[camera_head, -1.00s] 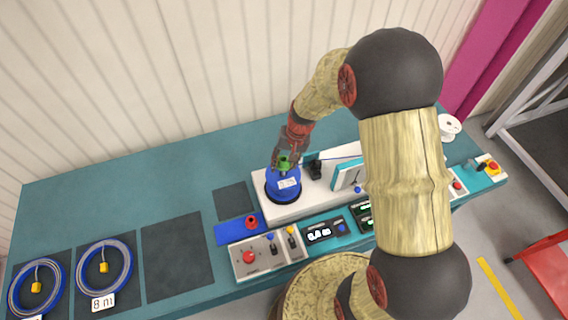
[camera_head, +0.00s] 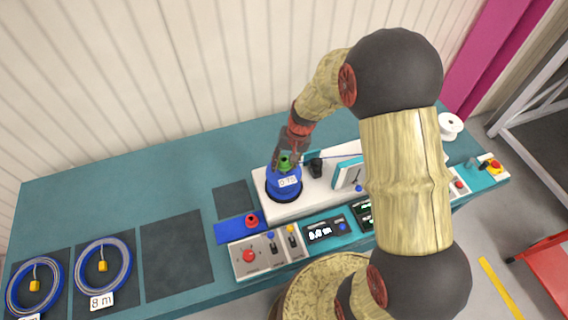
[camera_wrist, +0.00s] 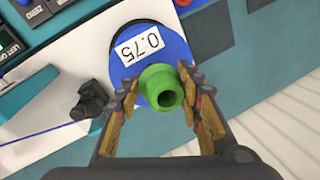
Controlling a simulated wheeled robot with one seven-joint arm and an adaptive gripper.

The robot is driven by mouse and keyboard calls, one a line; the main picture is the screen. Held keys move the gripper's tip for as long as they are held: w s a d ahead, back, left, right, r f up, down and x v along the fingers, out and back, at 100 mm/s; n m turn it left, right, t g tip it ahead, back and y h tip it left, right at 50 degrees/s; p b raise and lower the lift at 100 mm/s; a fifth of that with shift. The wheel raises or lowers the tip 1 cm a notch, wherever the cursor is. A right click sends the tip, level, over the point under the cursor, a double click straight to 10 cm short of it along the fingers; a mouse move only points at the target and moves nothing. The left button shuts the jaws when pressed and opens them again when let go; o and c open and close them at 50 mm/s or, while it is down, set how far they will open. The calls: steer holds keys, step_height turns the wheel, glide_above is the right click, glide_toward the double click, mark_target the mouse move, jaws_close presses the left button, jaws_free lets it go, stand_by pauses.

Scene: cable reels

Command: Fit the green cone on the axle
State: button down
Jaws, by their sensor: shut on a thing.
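The green cone (camera_wrist: 158,84) is between the two fingers of my gripper (camera_wrist: 162,98) in the wrist view, and the fingers are shut on it. In the head view the cone (camera_head: 285,162) shows green at the tip of my gripper (camera_head: 287,158). Just beyond it is a blue reel (camera_wrist: 176,48) with a white label reading 0.75; the reel also shows in the head view (camera_head: 284,188) on the white machine. The axle is hidden behind the cone and reel. I cannot tell whether the cone touches the reel.
A red cone (camera_head: 252,221) stands on a blue mat (camera_head: 230,232) left of the machine. A control panel (camera_head: 265,255) with knobs is in front. A black post (camera_head: 316,168) stands close right of the reel. Cable coils (camera_head: 102,266) lie at the left.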

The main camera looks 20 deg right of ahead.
steer(key=shift+f, duration=0.2)
steer(key=shift+f+b, duration=0.35)
steer(key=shift+b, duration=0.1)
steer(key=shift+f+b, duration=0.35)
steer(key=shift+f, duration=0.05)
steer(key=shift+s+f, duration=0.1)
steer(key=shift+f, duration=0.15)
stand_by(0.4)
steer(key=shift+s+f+b, duration=0.35)
steer(key=shift+f+b, duration=0.2)
steer(key=shift+f, duration=0.05)
steer(key=c, duration=1.4)
jaws_free()
steer(key=shift+w+f, duration=0.1)
steer(key=shift+w, duration=0.1)
steer(key=o, duration=0.3)
steer(key=shift+o, duration=0.5)
steer(key=shift+w+a+r, duration=0.1)
steer(key=shift+w+r, duration=0.05)
steer(key=shift+r, duration=0.1)
